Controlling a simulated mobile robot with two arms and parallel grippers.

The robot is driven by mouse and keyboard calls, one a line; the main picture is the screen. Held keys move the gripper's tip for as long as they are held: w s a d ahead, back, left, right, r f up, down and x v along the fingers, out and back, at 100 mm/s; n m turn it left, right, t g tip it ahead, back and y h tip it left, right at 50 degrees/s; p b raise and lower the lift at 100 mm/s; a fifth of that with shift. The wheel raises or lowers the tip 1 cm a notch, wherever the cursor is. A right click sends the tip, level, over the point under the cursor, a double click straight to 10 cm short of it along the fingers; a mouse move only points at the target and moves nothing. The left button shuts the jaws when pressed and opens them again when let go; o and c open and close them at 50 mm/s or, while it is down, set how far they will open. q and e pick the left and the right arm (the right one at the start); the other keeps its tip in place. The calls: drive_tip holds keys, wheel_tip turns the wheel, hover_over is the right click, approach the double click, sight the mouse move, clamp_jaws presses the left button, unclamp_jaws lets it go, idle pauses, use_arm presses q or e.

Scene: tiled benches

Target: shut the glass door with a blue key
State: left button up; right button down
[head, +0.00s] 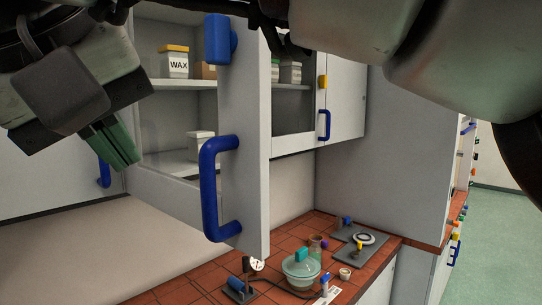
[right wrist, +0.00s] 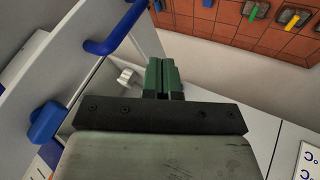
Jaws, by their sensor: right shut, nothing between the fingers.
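The glass door (head: 243,120) stands open, swung out from its left side, its free edge towards the right. Its outer face carries the blue key (head: 220,40) near the top and a blue handle (head: 212,190) below. In the right wrist view the key (right wrist: 46,122) and handle (right wrist: 118,30) show at the left. My right gripper (head: 126,155) is on the outer side of the door, left of the handle, pointing down and right. Its green fingers (right wrist: 162,72) are shut and empty, apart from key and handle. My left gripper is not in view.
Behind the door, a WAX jar (head: 174,63) and other jars stand on cabinet shelves. A neighbouring door (head: 344,95) has a yellow key. On the tiled bench (head: 203,285) below stand a glass bowl (head: 300,272) and small apparatus. Green floor (head: 500,230) is clear at the right.

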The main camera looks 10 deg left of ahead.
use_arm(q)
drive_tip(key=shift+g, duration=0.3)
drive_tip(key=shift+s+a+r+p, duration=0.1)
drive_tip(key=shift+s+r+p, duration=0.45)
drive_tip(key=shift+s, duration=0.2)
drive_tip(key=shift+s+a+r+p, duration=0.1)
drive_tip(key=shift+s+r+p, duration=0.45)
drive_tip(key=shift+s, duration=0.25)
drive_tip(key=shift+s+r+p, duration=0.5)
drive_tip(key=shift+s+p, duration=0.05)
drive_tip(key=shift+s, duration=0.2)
use_arm(e)
drive_tip(key=w+d+f, duration=0.3)
drive_tip(key=w+f, duration=0.3)
drive_tip(key=f, duration=0.1)
drive_tip(key=shift+w, duration=0.4)
